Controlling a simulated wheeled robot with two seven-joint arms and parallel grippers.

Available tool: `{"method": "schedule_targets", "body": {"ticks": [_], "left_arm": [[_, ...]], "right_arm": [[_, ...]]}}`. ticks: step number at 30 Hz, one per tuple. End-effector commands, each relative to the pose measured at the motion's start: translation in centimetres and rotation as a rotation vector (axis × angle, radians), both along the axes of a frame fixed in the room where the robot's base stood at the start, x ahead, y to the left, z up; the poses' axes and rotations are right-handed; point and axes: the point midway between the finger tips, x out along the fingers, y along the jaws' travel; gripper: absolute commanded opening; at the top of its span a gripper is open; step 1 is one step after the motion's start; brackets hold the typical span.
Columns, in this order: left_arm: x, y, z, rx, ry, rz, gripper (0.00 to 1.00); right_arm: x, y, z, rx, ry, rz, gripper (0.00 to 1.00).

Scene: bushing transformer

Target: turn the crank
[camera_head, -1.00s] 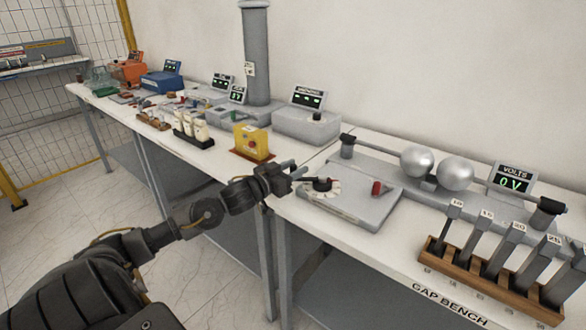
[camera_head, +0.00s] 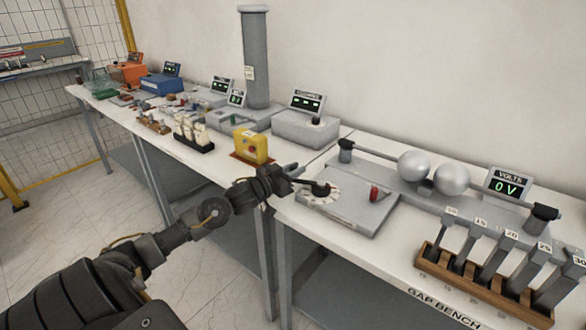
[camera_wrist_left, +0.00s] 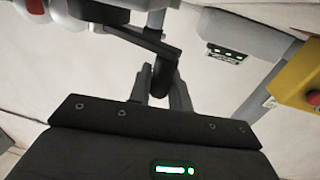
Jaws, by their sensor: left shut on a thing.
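The crank (camera_head: 319,187) is a black arm on a round hub over a white dial, on a grey panel (camera_head: 350,212) at the near table edge. Its arm points left toward my left gripper (camera_head: 291,172). In the left wrist view the crank's dark handle (camera_wrist_left: 161,82) stands between the two fingers of my left gripper (camera_wrist_left: 163,95), which is shut on it. The crank arm (camera_wrist_left: 135,38) runs from the handle to the upper left there. My right gripper is in neither view.
A red knob (camera_head: 375,193) is on the same panel. Two metal spheres (camera_head: 432,175) and a volts display (camera_head: 506,186) are behind and right. A wooden rack (camera_head: 480,277) of grey blocks stands front right. A yellow box (camera_head: 251,146) is left of my gripper.

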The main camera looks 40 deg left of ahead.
Motion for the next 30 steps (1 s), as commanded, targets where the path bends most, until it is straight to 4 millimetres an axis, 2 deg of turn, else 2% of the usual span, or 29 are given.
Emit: {"method": "schedule_targets", "body": {"ticks": [3,6,7,11,22,26,30], "left_arm": [[0.0,0.2,0.1,0.001,-0.004,0.005,0.0],[0.0,0.2,0.1,0.001,-0.004,0.005,0.0],[0.0,0.2,0.1,0.001,-0.004,0.005,0.23],[0.0,0.1,0.0,0.001,-0.003,0.003,0.39],[-0.5,0.0,-0.1,0.001,-0.001,0.0,0.39],[-2.1,0.2,-0.3,0.001,0.002,-0.001,0.39],[-4.5,0.5,-0.4,0.001,0.003,0.0,0.39]], "right_arm": [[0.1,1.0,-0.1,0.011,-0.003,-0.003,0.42],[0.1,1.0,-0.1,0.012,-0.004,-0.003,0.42],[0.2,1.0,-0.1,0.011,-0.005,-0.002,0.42],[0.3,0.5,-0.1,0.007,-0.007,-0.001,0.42],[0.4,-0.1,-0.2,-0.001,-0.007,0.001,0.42],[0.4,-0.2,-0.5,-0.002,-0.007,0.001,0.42],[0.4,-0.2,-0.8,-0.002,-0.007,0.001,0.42]]}}
